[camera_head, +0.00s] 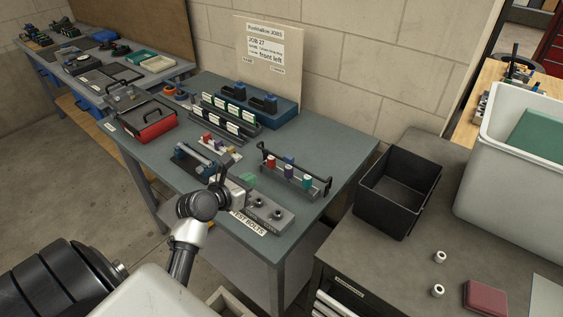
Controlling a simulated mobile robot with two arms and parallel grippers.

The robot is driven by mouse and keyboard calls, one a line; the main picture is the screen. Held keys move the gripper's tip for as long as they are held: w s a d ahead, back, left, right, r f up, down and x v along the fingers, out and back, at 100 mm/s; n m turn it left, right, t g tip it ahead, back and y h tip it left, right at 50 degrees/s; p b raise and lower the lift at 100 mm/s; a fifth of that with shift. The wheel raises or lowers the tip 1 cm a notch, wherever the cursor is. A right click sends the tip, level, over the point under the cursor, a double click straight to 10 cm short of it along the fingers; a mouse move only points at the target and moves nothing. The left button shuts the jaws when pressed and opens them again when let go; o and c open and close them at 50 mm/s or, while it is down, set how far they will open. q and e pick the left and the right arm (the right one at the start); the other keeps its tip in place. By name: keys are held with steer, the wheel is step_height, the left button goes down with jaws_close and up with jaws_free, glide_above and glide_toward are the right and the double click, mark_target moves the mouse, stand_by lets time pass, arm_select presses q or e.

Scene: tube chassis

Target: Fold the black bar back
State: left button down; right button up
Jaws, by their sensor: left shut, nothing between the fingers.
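On the grey-green table (335,152), a small metal chassis (298,180) carries red, blue and teal capped tubes in a row. A thin black bar (263,151) shows at the chassis; its left end stands up, and black also shows at the right end. Whether the bar is folded is too small to tell. My left gripper (221,176) is shut and empty, to the left of this chassis and apart from it. It is beside a grey block with knobs (268,212) and partly hides what is behind it. My right gripper is not in view.
A dark cradle (187,158) and a small tray of coloured parts (218,146) lie left of the chassis. Racks of white cards (228,118) and a sign (266,55) stand behind. A black bin (398,192) stands on the right bench. Bare tabletop lies behind the chassis.

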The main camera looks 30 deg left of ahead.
mark_target(286, 159)
arm_select(q)
steer(key=shift+w, duration=0.1)
steer(key=x, duration=0.4)
steer(key=p+x, duration=0.1)
steer(key=x, duration=0.4)
steer(key=r+x, duration=0.1)
steer(key=x, duration=0.3)
steer(key=shift+w+d+f, duration=0.1)
steer(key=shift+w, duration=0.4)
